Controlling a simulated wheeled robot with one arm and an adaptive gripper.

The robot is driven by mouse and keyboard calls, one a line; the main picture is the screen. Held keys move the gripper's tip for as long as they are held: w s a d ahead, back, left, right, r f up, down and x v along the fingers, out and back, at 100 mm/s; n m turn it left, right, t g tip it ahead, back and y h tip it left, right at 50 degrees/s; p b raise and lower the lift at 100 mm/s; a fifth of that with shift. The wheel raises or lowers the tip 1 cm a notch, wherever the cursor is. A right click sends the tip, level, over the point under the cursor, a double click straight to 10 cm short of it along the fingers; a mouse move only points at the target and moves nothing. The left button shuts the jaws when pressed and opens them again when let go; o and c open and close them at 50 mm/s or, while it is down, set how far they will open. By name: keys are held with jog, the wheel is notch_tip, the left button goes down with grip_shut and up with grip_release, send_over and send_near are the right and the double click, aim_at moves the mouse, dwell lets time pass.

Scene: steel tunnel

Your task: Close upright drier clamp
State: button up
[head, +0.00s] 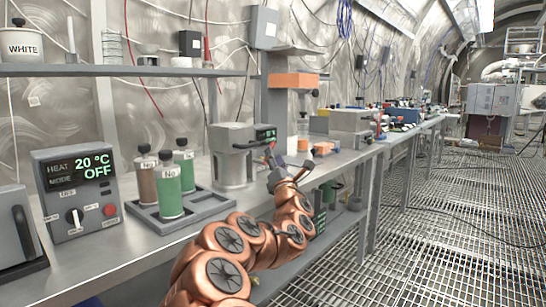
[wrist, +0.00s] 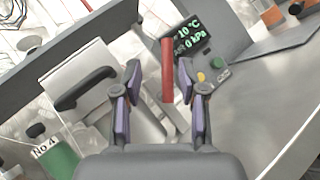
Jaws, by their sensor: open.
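The upright drier (head: 232,158) is a grey boxy unit on the bench, with a dark display at its upper right. In the wrist view the drier (wrist: 88,88) shows a pale lid with a black handle (wrist: 85,88). A red bar (wrist: 167,70), apparently the clamp lever, stands out from the drier beside the lit display (wrist: 188,38). My gripper (wrist: 159,72) is open, with one finger on each side of the red bar. I cannot tell whether either finger touches it. In the head view my gripper (head: 290,165) is at the drier's right front; the clamp is largely obscured there.
Bottles with green and brown contents (head: 170,190) stand in a grey tray left of the drier. A heater control box (head: 78,195) is further left. An orange-topped unit (head: 294,80) stands behind. The grated aisle (head: 440,220) at right is clear except for a cable.

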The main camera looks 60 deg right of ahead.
jog(key=s+a, duration=0.6)
jog(key=shift+a, duration=0.3)
jog(key=shift+c, duration=0.3)
